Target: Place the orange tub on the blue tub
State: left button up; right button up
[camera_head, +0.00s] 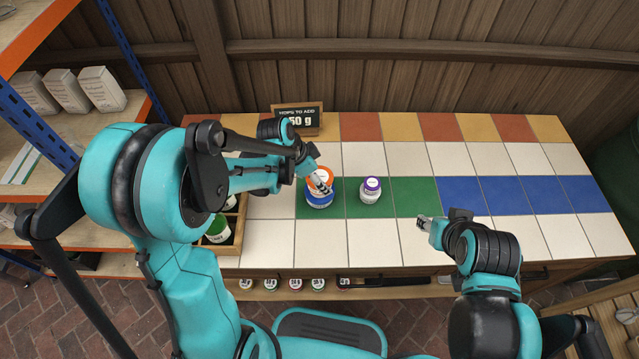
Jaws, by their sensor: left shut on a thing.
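The blue tub (320,200) stands on the green tile row of the table. The orange tub (319,173) is directly above it, and the two look stacked or nearly touching; a gap between them cannot be made out. My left gripper (322,186) is shut on the orange tub, reaching in from the left and covering part of it. My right gripper (424,223) is to the right over the white tiles, away from both tubs; it is too small to tell whether its jaws are open.
A white tub with a purple lid (371,188) stands close to the right of the blue tub. A wooden crate (238,226) with a green tub (218,229) is at the left. A small sign (298,118) stands at the back. The blue tiles at the right are clear.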

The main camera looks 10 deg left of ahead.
pick_arm(q)
notch_tip(320, 180, down, 2)
jog(key=shift+f+b, duration=0.25)
jog(key=shift+b, duration=0.15)
jog(key=shift+r, duration=0.1)
pick_arm(e)
jog(key=shift+f, duration=0.6)
pick_arm(q)
jog(key=shift+f, duration=0.2)
jog(key=o, duration=1.2)
pick_arm(e)
jog(key=shift+f, duration=0.15)
pick_arm(q)
jog(key=shift+r, duration=0.1)
